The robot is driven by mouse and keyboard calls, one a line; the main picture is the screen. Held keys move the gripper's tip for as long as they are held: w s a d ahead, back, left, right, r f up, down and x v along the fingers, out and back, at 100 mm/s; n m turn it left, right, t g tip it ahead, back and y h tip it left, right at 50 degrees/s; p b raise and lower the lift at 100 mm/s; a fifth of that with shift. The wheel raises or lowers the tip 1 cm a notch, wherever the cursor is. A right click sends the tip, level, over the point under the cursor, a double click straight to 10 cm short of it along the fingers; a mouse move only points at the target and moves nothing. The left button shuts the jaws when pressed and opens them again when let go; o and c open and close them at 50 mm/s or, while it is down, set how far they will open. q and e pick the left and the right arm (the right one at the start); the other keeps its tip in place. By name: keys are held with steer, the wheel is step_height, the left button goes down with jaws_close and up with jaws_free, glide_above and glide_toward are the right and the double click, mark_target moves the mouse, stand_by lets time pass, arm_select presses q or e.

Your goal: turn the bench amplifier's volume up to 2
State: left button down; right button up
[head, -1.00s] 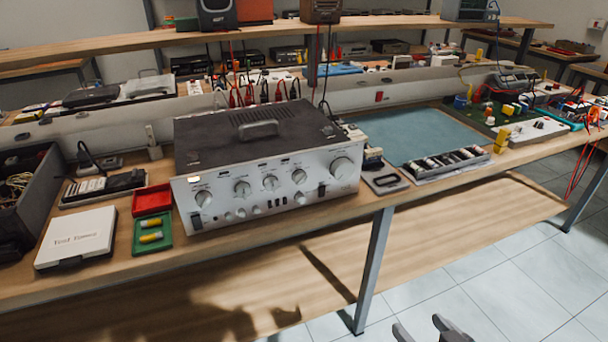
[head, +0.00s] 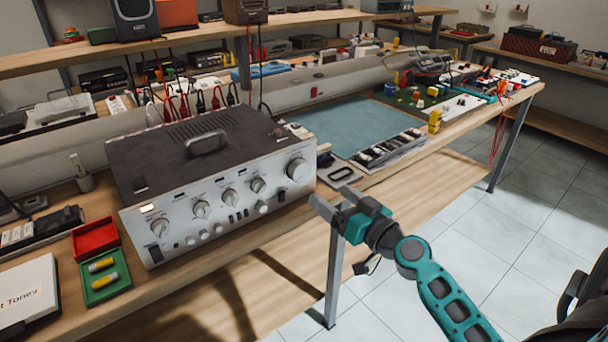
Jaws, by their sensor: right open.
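The bench amplifier (head: 208,185) stands on the wooden workbench in the head view, with a black top and a silver front. A large round knob (head: 298,170) is at the right end of its front. The scale marks are too small to read. My right gripper (head: 328,205) is open and empty, in front of and to the right of the large knob, apart from the amplifier. My left gripper is not in view.
A red tray (head: 95,237) and a green tray with yellow cylinders (head: 101,280) lie left of the amplifier. The tiled floor in front of the bench is clear.

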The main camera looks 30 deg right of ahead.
mark_target(303, 175)
steer(key=w, duration=0.3)
steer(key=w+p, duration=0.1)
steer(key=w, duration=0.2)
steer(key=w+a, duration=0.1)
steer(key=w, duration=0.2)
steer(key=shift+w, duration=0.2)
steer(key=shift+c, duration=0.3)
steer(key=shift+d, duration=0.1)
steer(key=c, duration=1)
